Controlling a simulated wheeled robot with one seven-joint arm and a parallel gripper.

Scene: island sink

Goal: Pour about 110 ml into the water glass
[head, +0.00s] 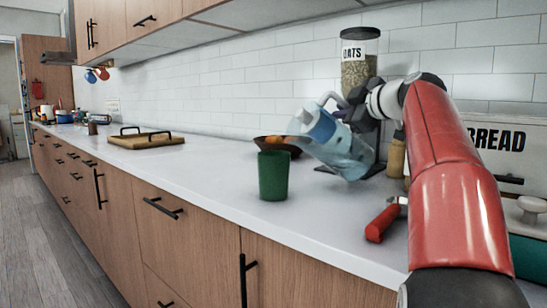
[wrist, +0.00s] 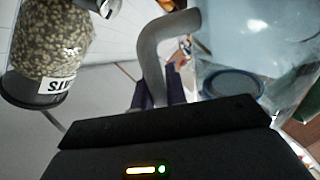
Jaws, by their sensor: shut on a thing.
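A green tumbler (head: 273,176), the only drinking vessel I make out near me, stands upright on the white counter. Its inside is hidden, so I cannot tell its fill. A clear bluish pitcher (head: 345,156) is tilted in the air to the right of the tumbler, its upper end leaning left towards it. My gripper (head: 362,118) is shut on the pitcher, at its handle side. The pitcher (wrist: 235,45) and its grey handle (wrist: 152,55) also show in the wrist view. I see no stream between pitcher and tumbler.
A brown bowl (head: 283,146) with orange fruit sits behind the tumbler. An oats jar (head: 359,65) stands at the back. A red-handled tool (head: 382,222) lies near the front edge, and a bread box (head: 500,150) is at right. The counter left of the tumbler is clear up to a wooden tray (head: 145,141).

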